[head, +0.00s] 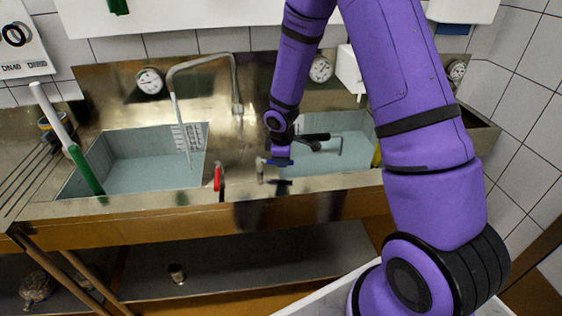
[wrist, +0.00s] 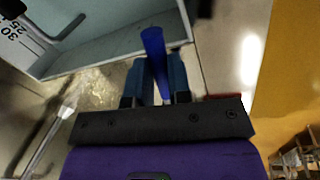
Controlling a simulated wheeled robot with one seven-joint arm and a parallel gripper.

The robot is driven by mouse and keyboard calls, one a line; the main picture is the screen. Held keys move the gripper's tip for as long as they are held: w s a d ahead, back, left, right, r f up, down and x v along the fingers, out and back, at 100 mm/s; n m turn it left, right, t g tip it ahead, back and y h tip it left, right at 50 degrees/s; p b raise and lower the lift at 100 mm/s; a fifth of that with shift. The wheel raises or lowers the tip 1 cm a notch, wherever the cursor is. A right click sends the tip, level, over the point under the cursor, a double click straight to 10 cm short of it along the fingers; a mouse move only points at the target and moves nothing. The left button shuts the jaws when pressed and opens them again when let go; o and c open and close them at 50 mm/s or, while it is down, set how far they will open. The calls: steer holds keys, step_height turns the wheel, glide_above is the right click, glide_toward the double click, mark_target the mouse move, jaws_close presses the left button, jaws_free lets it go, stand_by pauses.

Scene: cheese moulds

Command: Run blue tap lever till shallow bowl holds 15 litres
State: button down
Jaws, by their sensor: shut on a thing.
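The blue tap lever (head: 287,163) is at the sink's front edge, left of the right-hand bowl. My gripper (head: 277,160) reaches down to it, and in the wrist view my gripper (wrist: 155,82) is shut on the blue lever (wrist: 153,45), which sticks out past the fingertips. The right-hand bowl (head: 350,150) is partly hidden by my arm. The wrist view shows a light blue bowl (wrist: 110,42) with a litre scale (wrist: 14,32) marked 25 and 30. The left-hand bowl (head: 150,172) also has a scale. I cannot tell either water level or which bowl is shallower.
A red lever (head: 218,178) stands left of the blue one. A green and white pole (head: 85,170) leans in that bowl's left corner. Round dials (head: 150,81) are on the backsplash.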

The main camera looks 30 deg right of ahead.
steer(key=shift+w+d+n, duration=0.15)
steer(key=shift+w+n, duration=0.1)
steer(key=shift+n, duration=0.05)
stand_by(0.4)
steer(key=c, duration=1.1)
jaws_free()
steer(key=shift+o, duration=0.2)
steer(key=shift+r, duration=0.15)
step_height(320, 180, up, 10)
steer(key=s, duration=0.1)
steer(key=shift+s+a+r, duration=0.15)
steer(key=shift+s+a, duration=0.25)
steer(key=shift+a, duration=0.05)
